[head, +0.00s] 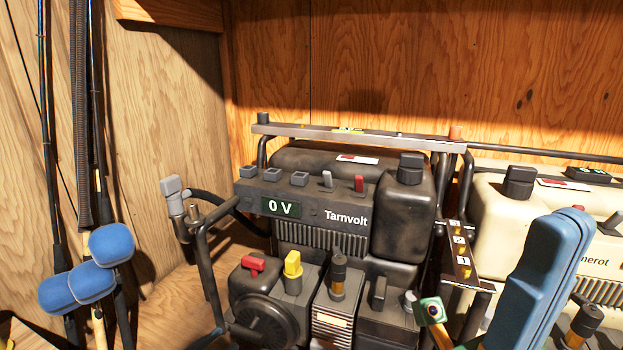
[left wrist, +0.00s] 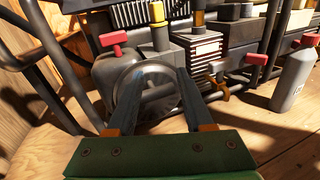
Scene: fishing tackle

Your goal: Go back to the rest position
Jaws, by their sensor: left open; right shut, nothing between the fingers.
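My left gripper (left wrist: 160,76) shows in the left wrist view. Its two dark fingers are spread, with nothing between them. They point at the round drum (left wrist: 148,92) at the front of the dark generator, but I cannot tell if they touch it. My right gripper (head: 575,218) shows large at the lower right of the head view. Its blue fingers are pressed together, empty, and point up and to the right. A small green camera board (head: 432,311) sits beside it. It covers part of the cream generator (head: 506,203).
The dark Tarnvolt generator (head: 398,222), reading 0 V, fills the middle. Its tubular frame (head: 208,270) stands at its left. Blue-gripped rods (head: 111,243) hang at the left wall. In the left wrist view, a grey bottle (left wrist: 293,80) stands at right on the wooden floor.

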